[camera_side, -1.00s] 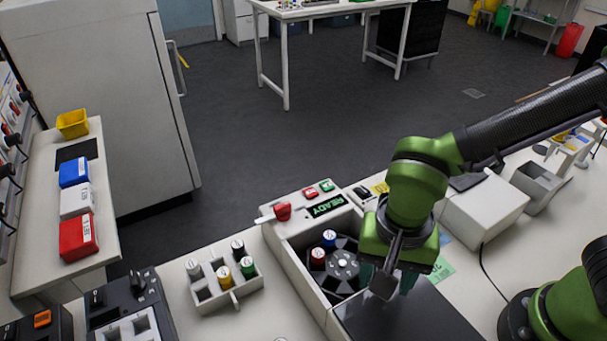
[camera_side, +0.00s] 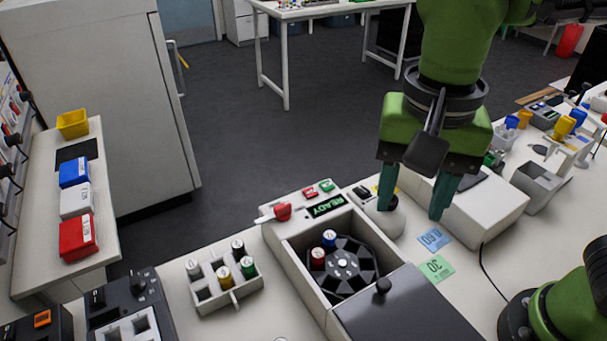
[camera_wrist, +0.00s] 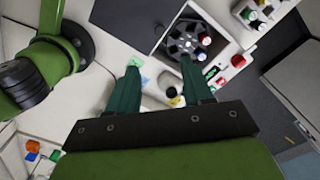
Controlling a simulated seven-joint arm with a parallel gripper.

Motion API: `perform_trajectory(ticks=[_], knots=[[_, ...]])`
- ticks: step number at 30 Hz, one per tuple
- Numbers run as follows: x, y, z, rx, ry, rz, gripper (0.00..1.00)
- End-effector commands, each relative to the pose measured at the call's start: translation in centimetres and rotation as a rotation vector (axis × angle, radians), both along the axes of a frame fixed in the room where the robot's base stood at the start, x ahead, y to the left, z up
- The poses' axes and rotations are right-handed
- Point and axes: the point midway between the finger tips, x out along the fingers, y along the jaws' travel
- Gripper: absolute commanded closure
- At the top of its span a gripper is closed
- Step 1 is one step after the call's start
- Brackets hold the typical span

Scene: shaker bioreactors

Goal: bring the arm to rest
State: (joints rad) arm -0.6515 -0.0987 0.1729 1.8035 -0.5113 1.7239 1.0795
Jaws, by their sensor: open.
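My gripper (camera_side: 412,203) is raised above the bench to the right of the shaker machine (camera_side: 271,236), with its two teal fingers spread and nothing between them. It also shows in the wrist view (camera_wrist: 160,88), where the fingers point toward the shaker. The shaker's dark round rotor (camera_side: 358,268) is uncovered and holds a blue-capped vial (camera_side: 329,238) and a red-capped vial (camera_side: 317,258). The dark lid (camera_side: 415,310) with its black knob lies to the front right of the rotor. The display reads READY.
A white rack (camera_side: 205,303) with several capped vials stands left of the shaker. A white rounded object (camera_side: 386,222) stands below my gripper. Blue (camera_side: 430,239) and green (camera_side: 436,269) cards lie on the bench. A white box (camera_side: 485,222) stands to the right.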

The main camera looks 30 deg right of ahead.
Motion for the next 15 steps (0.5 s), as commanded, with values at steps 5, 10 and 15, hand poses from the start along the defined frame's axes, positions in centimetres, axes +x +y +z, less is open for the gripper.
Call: perform_trajectory(ticks=[5,10,15], knots=[[-0.01,0.00,0.15,0.000,0.000,0.000,0.50],[-0.01,0.01,0.12,0.000,0.000,0.008,0.50],[0.56,0.35,-0.81,0.025,-0.033,0.205,0.50]])
